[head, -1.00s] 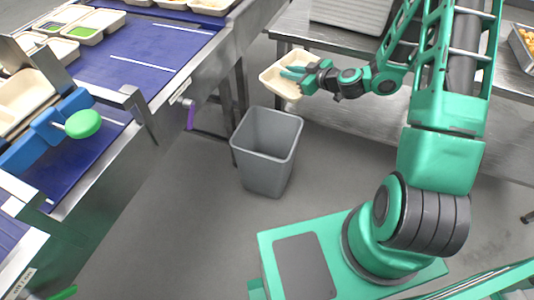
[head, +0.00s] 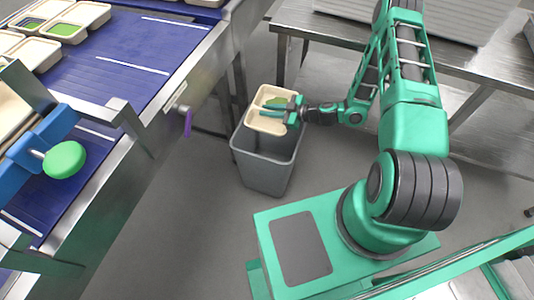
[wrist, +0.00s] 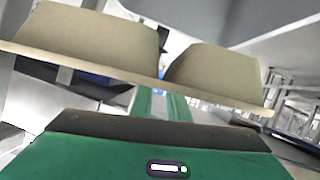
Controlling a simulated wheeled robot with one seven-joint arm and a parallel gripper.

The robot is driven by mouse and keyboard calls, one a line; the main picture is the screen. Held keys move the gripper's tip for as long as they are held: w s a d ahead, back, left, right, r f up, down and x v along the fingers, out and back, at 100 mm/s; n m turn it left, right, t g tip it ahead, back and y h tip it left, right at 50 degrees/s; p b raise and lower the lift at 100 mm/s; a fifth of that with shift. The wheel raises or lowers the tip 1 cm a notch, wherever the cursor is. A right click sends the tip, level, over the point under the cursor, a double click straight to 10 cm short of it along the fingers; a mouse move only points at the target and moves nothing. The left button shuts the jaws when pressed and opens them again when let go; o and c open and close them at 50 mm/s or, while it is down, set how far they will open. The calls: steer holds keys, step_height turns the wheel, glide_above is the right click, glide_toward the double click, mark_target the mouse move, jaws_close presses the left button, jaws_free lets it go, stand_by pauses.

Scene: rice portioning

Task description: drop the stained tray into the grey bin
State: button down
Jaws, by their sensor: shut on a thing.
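The cream tray (head: 257,122) with compartments shows a green patch inside it in the head view. My gripper (head: 292,109) is shut on the tray's right side. The tray is over the grey bin (head: 264,173), above its opening, and hides much of the bin's far rim. In the wrist view the tray (wrist: 88,38) fills the upper part, with the outsides of two compartments showing above my gripper (wrist: 160,105). I cannot tell whether the tray touches the bin's rim.
A blue conveyor (head: 118,62) with several filled trays runs along the left. A green round button (head: 64,160) on a blue mount stands at its near side. A steel table (head: 345,32) is at the back right. Grey floor (head: 180,215) around the bin is clear.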

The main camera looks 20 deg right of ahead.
mark_target(269, 119)
steer(key=shift+d+f, duration=0.15)
steer(key=shift+f, duration=1.25)
steer(key=shift+d+f, duration=0.15)
steer(key=shift+f, duration=1.2)
steer(key=c, duration=1.6)
jaws_free()
steer(key=v, duration=1)
steer(key=shift+s+d+r, duration=0.15)
steer(key=shift+s+d, duration=0.05)
steer(key=shift+d, duration=0.05)
